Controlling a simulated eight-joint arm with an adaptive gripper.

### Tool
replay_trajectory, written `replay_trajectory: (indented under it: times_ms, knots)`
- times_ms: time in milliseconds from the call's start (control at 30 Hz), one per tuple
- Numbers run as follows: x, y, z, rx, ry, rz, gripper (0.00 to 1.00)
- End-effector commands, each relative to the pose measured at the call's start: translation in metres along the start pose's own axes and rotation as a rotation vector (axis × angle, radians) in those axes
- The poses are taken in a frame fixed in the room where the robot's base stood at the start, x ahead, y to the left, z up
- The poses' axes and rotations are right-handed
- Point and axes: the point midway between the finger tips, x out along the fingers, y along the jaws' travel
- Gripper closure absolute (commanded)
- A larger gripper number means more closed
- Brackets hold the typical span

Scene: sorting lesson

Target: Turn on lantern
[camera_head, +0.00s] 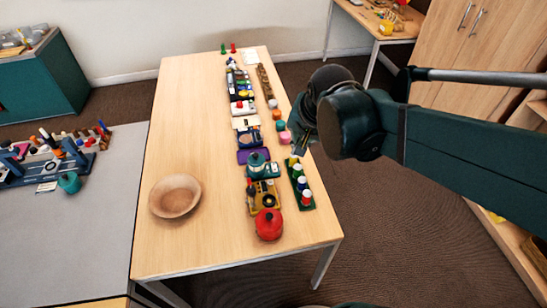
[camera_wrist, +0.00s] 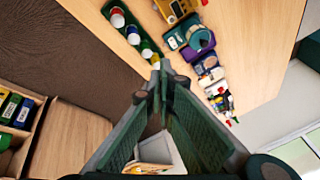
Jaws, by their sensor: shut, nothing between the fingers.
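I cannot tell for sure which thing is the lantern. A teal domed object (camera_head: 257,163) on a teal base stands in the row along the right side of the long table; it may be the lantern. It also shows near the top of the wrist view (camera_wrist: 199,40). My gripper (camera_head: 302,140) hangs over the table's right edge, to the right of and above the row, apart from the teal object. In the wrist view, my gripper (camera_wrist: 157,72) has its fingertips together, with nothing held. Any switch is too small to make out.
A green rack (camera_head: 304,196) of coloured bottles stands right of the teal object. A yellow device (camera_head: 265,197) and a red pot (camera_head: 268,226) stand nearer the front. A wooden bowl (camera_head: 175,196) sits at left. The table's left half (camera_head: 190,120) is mostly clear.

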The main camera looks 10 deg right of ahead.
Motion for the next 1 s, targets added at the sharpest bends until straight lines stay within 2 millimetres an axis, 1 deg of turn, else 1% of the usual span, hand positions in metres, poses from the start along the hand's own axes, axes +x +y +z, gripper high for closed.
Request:
replay_trajectory:
  times_ms: [100, 467, 1000]
  knots:
    - [0.005, -0.008, -0.007, 0.06, -0.014, 0.011, 1.0]
    - [0.025, -0.028, -0.021, 0.244, -0.055, 0.051, 1.0]
    - [0.064, -0.054, -0.035, 0.521, -0.1, 0.128, 1.0]
